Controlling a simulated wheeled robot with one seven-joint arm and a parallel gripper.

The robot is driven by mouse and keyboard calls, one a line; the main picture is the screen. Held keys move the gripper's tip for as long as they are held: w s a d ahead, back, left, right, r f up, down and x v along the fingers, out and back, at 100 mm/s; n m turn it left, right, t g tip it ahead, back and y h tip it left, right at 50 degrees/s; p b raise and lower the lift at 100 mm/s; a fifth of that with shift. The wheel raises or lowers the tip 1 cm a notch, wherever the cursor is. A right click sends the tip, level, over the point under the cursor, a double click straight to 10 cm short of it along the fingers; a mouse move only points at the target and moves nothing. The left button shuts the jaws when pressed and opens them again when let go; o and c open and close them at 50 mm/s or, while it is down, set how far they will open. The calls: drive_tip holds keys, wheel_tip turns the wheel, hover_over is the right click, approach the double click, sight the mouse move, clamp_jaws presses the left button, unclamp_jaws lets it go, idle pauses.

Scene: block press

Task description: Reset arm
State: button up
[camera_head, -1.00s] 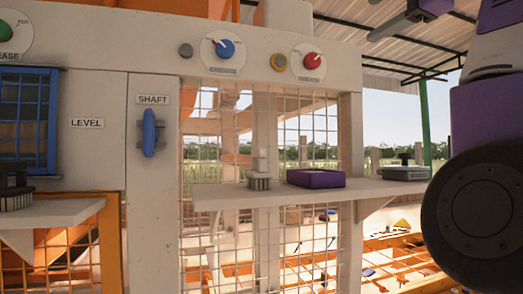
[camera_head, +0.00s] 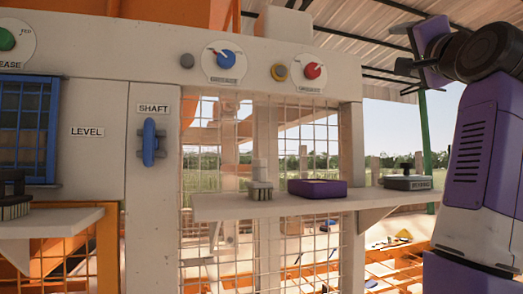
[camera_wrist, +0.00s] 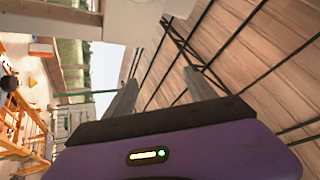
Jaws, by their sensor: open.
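My gripper (camera_head: 400,49) is raised at the upper right of the head view, with its purple body turned to the left. In the wrist view its two grey fingers (camera_wrist: 160,84) stand apart with nothing between them. Beyond the fingers are the ribbed roof and its dark beams. My gripper is above and to the right of the shelf (camera_head: 290,204) and touches nothing that I can see.
The shelf holds a brush (camera_head: 261,184), a purple tray (camera_head: 317,188) and a grey stamp-like block (camera_head: 407,182). The panel has a blue shaft handle (camera_head: 149,142), a blue dial (camera_head: 225,59) and a red dial (camera_head: 313,72). A dark brush (camera_head: 14,197) sits on the left ledge.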

wheel_tip(320, 180, down, 25)
drive_tip(key=w+n+h, duration=0.2)
drive_tip(key=n+h, duration=0.1)
drive_tip(key=n, duration=0.1)
drive_tip(key=s+a+f+n+y, duration=0.1)
drive_tip(key=s+f+n, duration=0.15)
drive_tip(key=f, duration=0.55)
drive_tip(key=s+a+f+n+b, duration=0.1)
drive_tip(key=s+f, duration=0.2)
drive_tip(key=f, duration=0.5)
drive_tip(key=s+a+f+n+y, duration=0.1)
drive_tip(key=s+a+f+n, duration=0.15)
drive_tip(key=f, duration=0.55)
drive_tip(key=s+a+f+n+g+y, duration=0.1)
drive_tip(key=s+f+g, duration=0.2)
drive_tip(key=s+f, duration=0.7)
drive_tip(key=s+a+f+n+g+b, duration=0.1)
drive_tip(key=s+a+f+g, duration=0.1)
drive_tip(key=s+f, duration=0.9)
drive_tip(key=s+a+f+n+g+y+b, duration=0.1)
drive_tip(key=s+f+g, duration=0.3)
drive_tip(key=s+f, duration=0.7)
drive_tip(key=s+a, duration=0.1)
drive_tip(key=s, duration=1.1)
drive_tip(key=shift+y, duration=0.3)
drive_tip(key=shift+s+a, duration=0.1)
drive_tip(key=shift+a, duration=0.05)
drive_tip(key=shift+c, duration=0.2)
